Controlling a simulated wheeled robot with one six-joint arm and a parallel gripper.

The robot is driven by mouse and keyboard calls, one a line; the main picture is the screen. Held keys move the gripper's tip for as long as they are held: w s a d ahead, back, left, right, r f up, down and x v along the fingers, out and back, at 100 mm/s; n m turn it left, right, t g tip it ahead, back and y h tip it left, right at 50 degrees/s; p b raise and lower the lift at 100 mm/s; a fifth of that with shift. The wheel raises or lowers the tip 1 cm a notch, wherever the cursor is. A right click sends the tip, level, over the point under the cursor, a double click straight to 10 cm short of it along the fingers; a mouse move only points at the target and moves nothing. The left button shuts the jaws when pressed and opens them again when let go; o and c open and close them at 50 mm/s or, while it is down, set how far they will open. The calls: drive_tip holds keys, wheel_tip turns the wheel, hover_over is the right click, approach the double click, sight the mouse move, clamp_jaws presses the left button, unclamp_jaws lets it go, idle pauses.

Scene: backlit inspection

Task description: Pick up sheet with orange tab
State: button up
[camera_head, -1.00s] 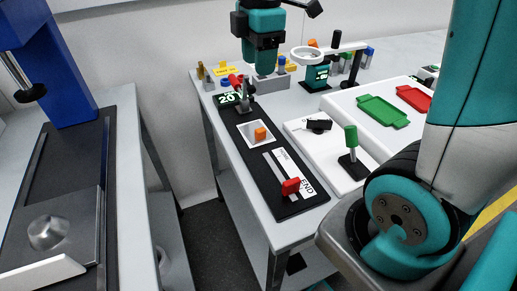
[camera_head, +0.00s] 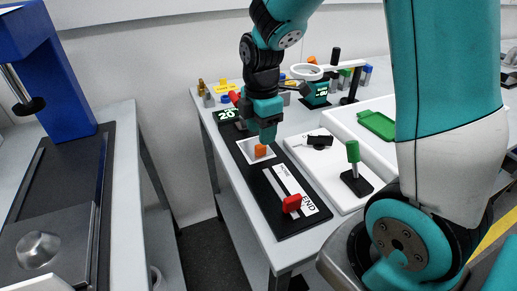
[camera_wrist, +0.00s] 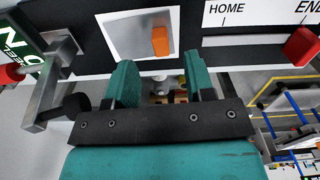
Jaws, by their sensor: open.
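The sheet (camera_head: 245,152) is a pale square lying flat on a black board. An orange tab (camera_head: 260,151) stands up from it. In the wrist view the sheet (camera_wrist: 125,36) is at the top centre, with the orange tab (camera_wrist: 160,41) near its right side. My gripper (camera_head: 267,139) is above the sheet, close to the tab in the head view. In the wrist view its two teal fingers (camera_wrist: 161,75) are apart with nothing between them, and the tab lies beyond the fingertips.
A slider with a red handle (camera_head: 291,203) and a HOME/END label is on the same black board (camera_head: 288,226). A green lit display (camera_head: 228,114) and metal bracket (camera_wrist: 55,80) stand by the sheet. A green-topped post (camera_head: 353,152) stands to the right.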

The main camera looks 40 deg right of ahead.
wheel_tip(320, 180, down, 4)
drive_tip(key=shift+s+f, duration=0.1)
drive_tip(key=shift+f, duration=0.05)
clamp_jaws()
drive_tip(key=shift+a, duration=0.1)
